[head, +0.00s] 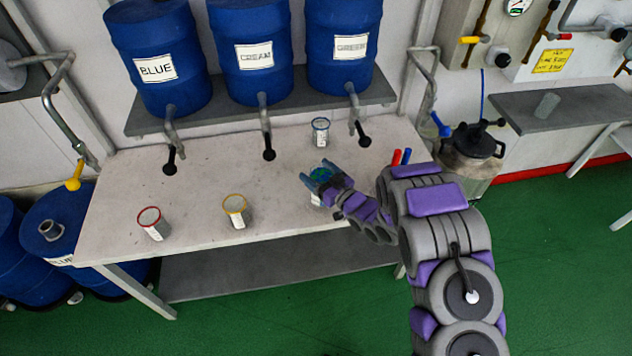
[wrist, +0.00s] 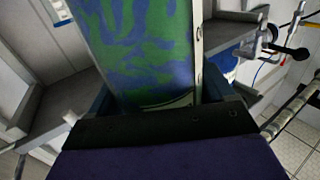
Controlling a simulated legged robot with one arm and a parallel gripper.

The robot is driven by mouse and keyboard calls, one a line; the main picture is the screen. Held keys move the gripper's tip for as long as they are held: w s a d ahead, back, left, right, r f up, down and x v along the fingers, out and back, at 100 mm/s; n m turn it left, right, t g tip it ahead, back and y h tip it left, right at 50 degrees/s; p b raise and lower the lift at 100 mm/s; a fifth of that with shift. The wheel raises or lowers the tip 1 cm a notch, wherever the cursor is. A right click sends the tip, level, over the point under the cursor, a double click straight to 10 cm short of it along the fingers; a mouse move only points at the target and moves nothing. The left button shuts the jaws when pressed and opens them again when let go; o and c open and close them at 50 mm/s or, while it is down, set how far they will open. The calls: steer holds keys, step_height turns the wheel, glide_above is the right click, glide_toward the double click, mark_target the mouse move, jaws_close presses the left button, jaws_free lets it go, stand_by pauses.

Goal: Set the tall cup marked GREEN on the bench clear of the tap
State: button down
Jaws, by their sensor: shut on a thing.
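My gripper (head: 322,177) is over the front right part of the bench (head: 195,185), shut on a tall cup (head: 317,199). Blue and green show at the cup's top, and a pale part shows below the jaws. In the wrist view the held cup (wrist: 145,50) fills the middle with a blue-green pattern between the jaws. Its marking is not readable, and I cannot tell whether its base touches the bench. The GREEN drum (head: 345,70) stands on the shelf behind. Its tap (head: 352,98) with a black handle hangs behind and right of the cup, apart from it.
A blue-rimmed cup (head: 320,133) stands behind my gripper, near the GREEN tap. A yellow-rimmed cup (head: 235,211) and a red-rimmed cup (head: 153,224) stand left. Red and blue sticks (head: 401,157) are at the right end. The bench middle is clear.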

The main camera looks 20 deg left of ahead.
steer(key=shift+f, duration=0.25)
steer(key=f, duration=0.1)
steer(key=a+f+b, duration=0.1)
steer(key=a+f, duration=0.1)
steer(key=shift+f, duration=0.4)
steer(key=shift+s+a, duration=0.1)
steer(key=shift+a, duration=0.05)
steer(key=shift+c, duration=1.4)
jaws_free()
steer(key=shift+d, duration=0.25)
steer(key=shift+o, duration=1.4)
steer(key=shift+d+r, duration=0.25)
steer(key=shift+d, duration=0.3)
steer(key=shift+a, duration=0.1)
